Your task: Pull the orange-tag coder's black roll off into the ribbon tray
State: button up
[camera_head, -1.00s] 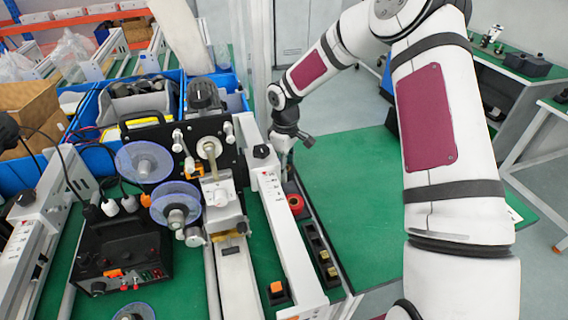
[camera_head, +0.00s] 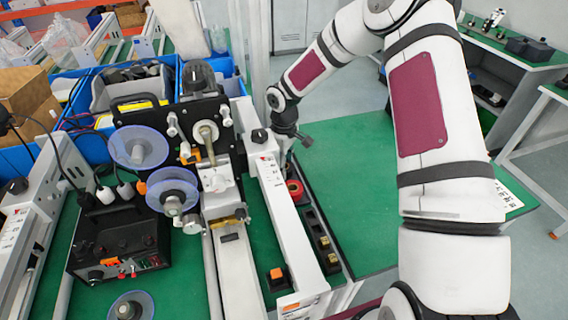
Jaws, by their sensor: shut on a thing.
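The coder (camera_head: 205,125) is a black plate with pale rollers and an orange tag (camera_head: 190,154). Two clear blue spool discs (camera_head: 138,147) sit at its left; I see no black roll on them. My gripper (camera_head: 287,163) points down just right of the white rail, right of the coder. It is shut on what I take to be the black roll; the rail hides its fingertips and most of what it holds. The dark ribbon tray (camera_head: 335,262) runs along the rail's right side, below my gripper. A red-rimmed roll (camera_head: 295,190) lies at its far end.
The white rail (camera_head: 283,220) stands between coder and tray. A black control box (camera_head: 122,243) and a loose blue disc (camera_head: 132,306) are at left. Blue bins (camera_head: 95,147) stand behind. The green table (camera_head: 355,190) right of the tray is clear.

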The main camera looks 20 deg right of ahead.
jog(key=shift+f, duration=0.3)
jog(key=o, duration=1.1)
jog(key=shift+o, duration=0.2)
jog(key=shift+r, duration=0.1)
